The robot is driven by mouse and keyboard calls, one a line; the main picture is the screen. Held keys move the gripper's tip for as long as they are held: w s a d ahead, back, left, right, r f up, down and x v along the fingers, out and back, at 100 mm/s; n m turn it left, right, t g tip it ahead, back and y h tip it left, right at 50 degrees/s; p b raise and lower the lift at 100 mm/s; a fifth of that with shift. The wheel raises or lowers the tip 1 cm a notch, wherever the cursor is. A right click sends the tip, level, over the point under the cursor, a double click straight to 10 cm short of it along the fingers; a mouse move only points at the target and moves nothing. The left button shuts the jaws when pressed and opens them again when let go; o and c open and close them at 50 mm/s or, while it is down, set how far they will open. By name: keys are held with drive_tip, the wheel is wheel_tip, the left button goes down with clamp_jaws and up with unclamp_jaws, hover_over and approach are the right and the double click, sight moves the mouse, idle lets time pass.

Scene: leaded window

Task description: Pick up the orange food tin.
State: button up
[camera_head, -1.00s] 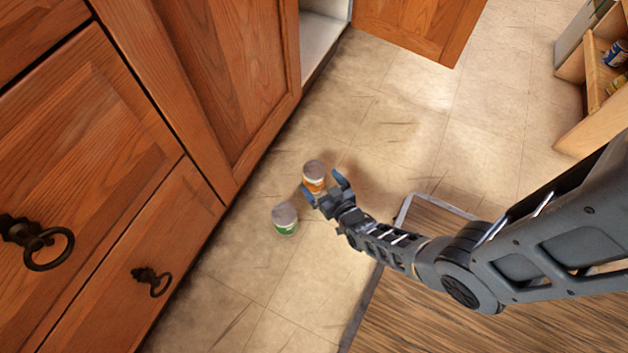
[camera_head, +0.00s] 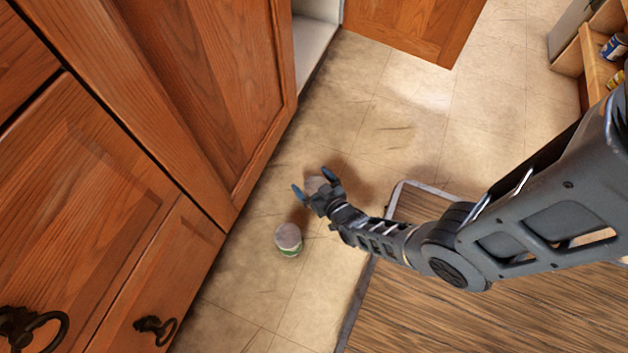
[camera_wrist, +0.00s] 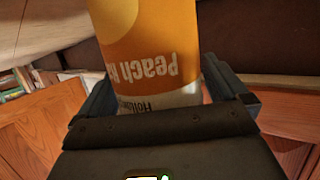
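The orange food tin (camera_head: 316,184) stands on the floor, mostly hidden by my gripper in the head view, where only its grey top shows. In the wrist view the orange tin (camera_wrist: 155,45) fills the top middle, with upside-down lettering "Peach" and a white band. My gripper (camera_head: 313,182) has its blue-tipped fingers spread on either side of the tin. In the wrist view the fingers (camera_wrist: 160,90) flank it closely; contact is not clear. The gripper looks open around it.
A green tin (camera_head: 288,240) with a grey top stands on the floor just below my gripper in the head view. Wooden cabinets (camera_head: 130,190) line the left. A mat (camera_head: 430,320) lies at lower right. A shelf (camera_head: 598,60) with tins stands at upper right.

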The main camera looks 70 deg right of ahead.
drive_tip(key=c, duration=1.3)
drive_tip(key=shift+r, duration=0.1)
